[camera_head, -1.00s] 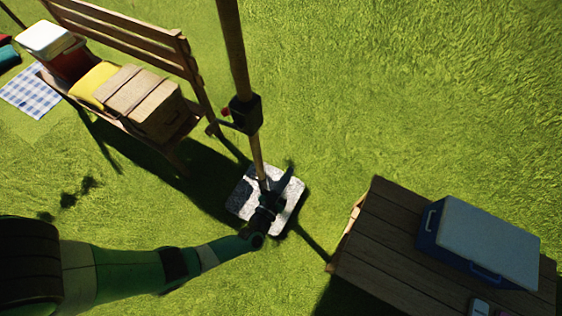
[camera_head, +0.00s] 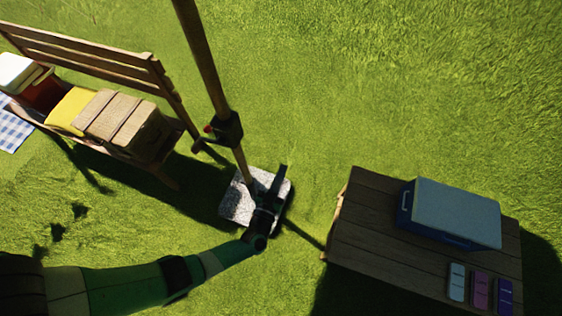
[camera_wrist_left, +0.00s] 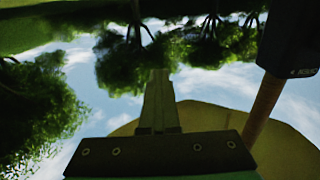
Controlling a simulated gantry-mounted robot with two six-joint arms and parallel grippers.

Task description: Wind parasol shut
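The parasol's wooden pole (camera_head: 205,60) rises from a speckled stone base (camera_head: 237,205) in the head view. A black crank housing (camera_head: 229,130) sits on the pole, with a small red part (camera_head: 209,128) on its left side. My left gripper (camera_head: 281,174) appears over the base's right side, below and right of the housing, apart from it. In the left wrist view its fingers (camera_wrist_left: 158,100) look together and empty. That view also shows the housing (camera_wrist_left: 291,40), the pole (camera_wrist_left: 263,108) and a broad tan surface (camera_wrist_left: 285,152), apparently the canopy. My right gripper is out of view.
A wooden bench (camera_head: 90,55) with a crate (camera_head: 120,122), yellow item (camera_head: 72,108) and red cooler (camera_head: 42,90) stands left. A wooden table (camera_head: 375,235) at right bears a blue cooler (camera_head: 450,212) and several small flat items. Grass between is clear.

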